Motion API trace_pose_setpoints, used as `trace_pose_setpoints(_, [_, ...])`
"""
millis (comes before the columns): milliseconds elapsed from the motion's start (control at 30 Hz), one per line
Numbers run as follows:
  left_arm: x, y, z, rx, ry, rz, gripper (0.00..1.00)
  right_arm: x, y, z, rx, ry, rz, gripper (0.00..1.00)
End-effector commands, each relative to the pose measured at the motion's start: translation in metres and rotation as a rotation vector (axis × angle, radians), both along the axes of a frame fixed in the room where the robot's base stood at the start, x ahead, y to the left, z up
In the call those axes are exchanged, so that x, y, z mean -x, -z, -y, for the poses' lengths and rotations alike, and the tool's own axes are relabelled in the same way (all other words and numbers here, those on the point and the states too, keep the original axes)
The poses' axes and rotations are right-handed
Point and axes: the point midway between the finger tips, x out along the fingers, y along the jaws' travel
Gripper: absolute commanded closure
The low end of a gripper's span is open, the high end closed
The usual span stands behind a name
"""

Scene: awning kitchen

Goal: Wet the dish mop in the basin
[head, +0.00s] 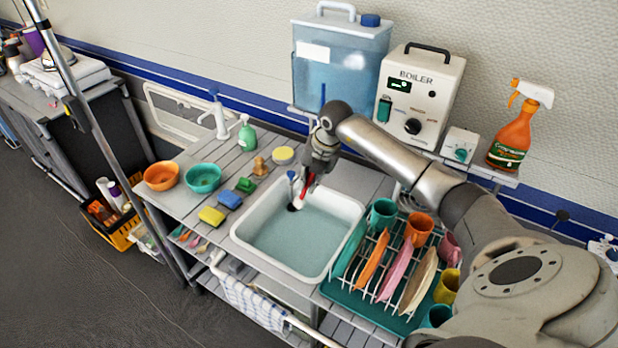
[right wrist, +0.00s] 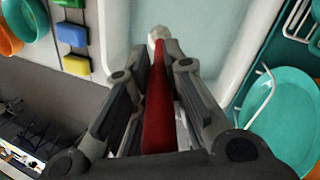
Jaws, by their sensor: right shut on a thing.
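The white basin (head: 268,264) is set in the counter and holds pale blue-green water (head: 298,240). My right gripper (head: 301,190) points down over the basin's back left part. It is shut on the red handle of the dish mop (head: 305,188). In the right wrist view, the mop's red handle (right wrist: 160,100) runs between the fingers to a small whitish head (right wrist: 158,36) in front of the water. I cannot tell whether the head touches the water. My left gripper is not in view.
A dish rack (head: 372,290) with plates and cups stands right of the basin. Sponges (head: 211,216), bowls (head: 203,178) and a green soap bottle (head: 247,134) are on the left. A water tank (head: 335,75), boiler (head: 425,90) and orange spray bottle (head: 513,135) stand behind.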

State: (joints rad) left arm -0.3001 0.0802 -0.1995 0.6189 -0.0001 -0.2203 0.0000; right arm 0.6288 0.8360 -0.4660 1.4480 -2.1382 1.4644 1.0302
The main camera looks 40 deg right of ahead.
Motion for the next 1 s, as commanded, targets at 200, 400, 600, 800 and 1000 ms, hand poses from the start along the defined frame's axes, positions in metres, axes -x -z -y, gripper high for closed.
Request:
trace_pose_setpoints(200, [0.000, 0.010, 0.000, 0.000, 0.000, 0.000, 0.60, 0.000, 0.013, -0.001, -0.001, -0.002, -0.001, 1.00])
trace_pose_setpoints(400, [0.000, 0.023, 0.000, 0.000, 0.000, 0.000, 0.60, 0.000, 0.032, -0.001, -0.002, -0.002, -0.002, 1.00])
trace_pose_setpoints(600, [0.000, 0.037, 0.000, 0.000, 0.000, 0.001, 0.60, 0.000, 0.052, -0.001, 0.000, -0.001, -0.001, 1.00])
trace_pose_setpoints(800, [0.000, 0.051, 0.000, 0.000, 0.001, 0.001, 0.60, 0.000, 0.072, 0.000, 0.000, -0.002, -0.002, 1.00])
trace_pose_setpoints(1000, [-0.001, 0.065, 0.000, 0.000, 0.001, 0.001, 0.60, 0.000, 0.092, 0.000, -0.001, -0.003, -0.001, 1.00])
